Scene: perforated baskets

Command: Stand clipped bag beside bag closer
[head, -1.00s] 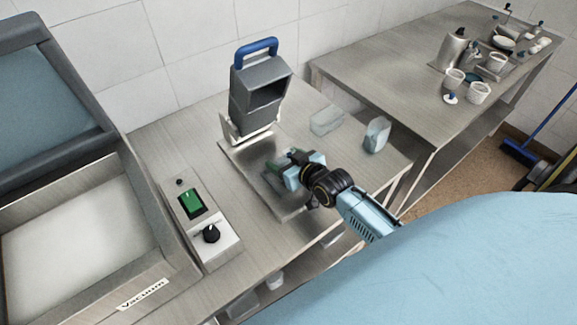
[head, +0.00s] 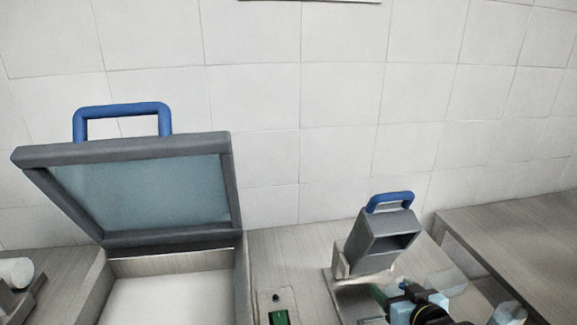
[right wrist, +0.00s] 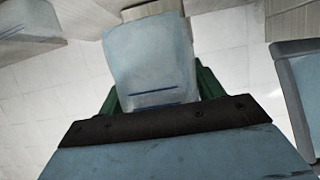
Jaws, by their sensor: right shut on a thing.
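The bag closer (head: 385,240) is a grey box with a blue handle, standing on the counter at the right of the head view. My right gripper (head: 388,292) is low in front of it, with green fingertips. In the right wrist view, the fingers are shut on a pale blue bag (right wrist: 150,60) with two dark blue lines. I cannot make out a clip on it. The held bag is largely hidden in the head view. Another pale bag (head: 447,282) is just right of the gripper. My left gripper is not in view.
An open vacuum machine (head: 135,190) with a blue-handled lid fills the left. A pale blue bag (head: 508,313) is cut off at the bottom edge. A white roll (head: 17,272) is at far left. A second counter (head: 520,225) is at right. Tiled wall stands behind.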

